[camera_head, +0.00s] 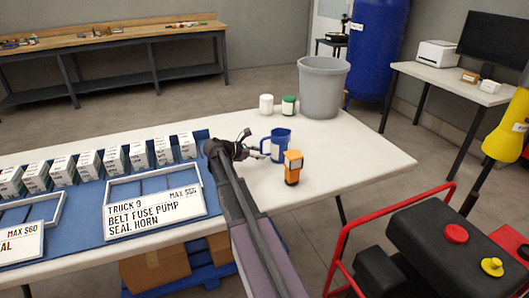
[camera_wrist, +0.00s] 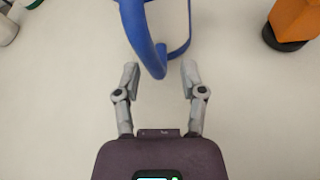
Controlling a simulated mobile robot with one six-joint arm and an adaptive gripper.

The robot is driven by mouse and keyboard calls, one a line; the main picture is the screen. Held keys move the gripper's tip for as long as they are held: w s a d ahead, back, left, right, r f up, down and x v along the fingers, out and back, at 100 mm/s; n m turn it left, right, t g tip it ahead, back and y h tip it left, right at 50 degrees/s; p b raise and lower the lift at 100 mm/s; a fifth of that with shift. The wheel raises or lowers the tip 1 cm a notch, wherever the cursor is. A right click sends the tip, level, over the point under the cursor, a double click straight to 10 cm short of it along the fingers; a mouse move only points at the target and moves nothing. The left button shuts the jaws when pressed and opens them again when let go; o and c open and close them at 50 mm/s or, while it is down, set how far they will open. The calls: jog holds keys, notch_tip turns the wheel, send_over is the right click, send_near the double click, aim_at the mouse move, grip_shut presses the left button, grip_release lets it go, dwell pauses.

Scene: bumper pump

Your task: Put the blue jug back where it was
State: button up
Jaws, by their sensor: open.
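The blue jug (camera_head: 281,144) stands upright on the white table, with a pale label on its side and its handle toward my gripper. In the wrist view the jug's blue handle (camera_wrist: 146,40) reaches down to just ahead of the fingertips, roughly midway between them. My gripper (camera_wrist: 160,78) is open, with one grey finger on each side of the handle's lower end and no clear contact. In the head view my gripper (camera_head: 250,152) is just left of the jug, partly hidden by my arm. The jug's upper body is cut off in the wrist view.
An orange device (camera_head: 292,168) stands close to the jug's front right, also in the wrist view (camera_wrist: 292,22). A blue mat (camera_head: 155,222) with boxes and trays lies left.

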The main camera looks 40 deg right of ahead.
jog(key=p+v, duration=0.2)
jog(key=v, duration=0.6)
jog(key=shift+a+r+p, duration=0.1)
jog(key=shift+a+p, duration=0.2)
jog(key=shift+p, duration=0.05)
jog(key=shift+s, duration=0.1)
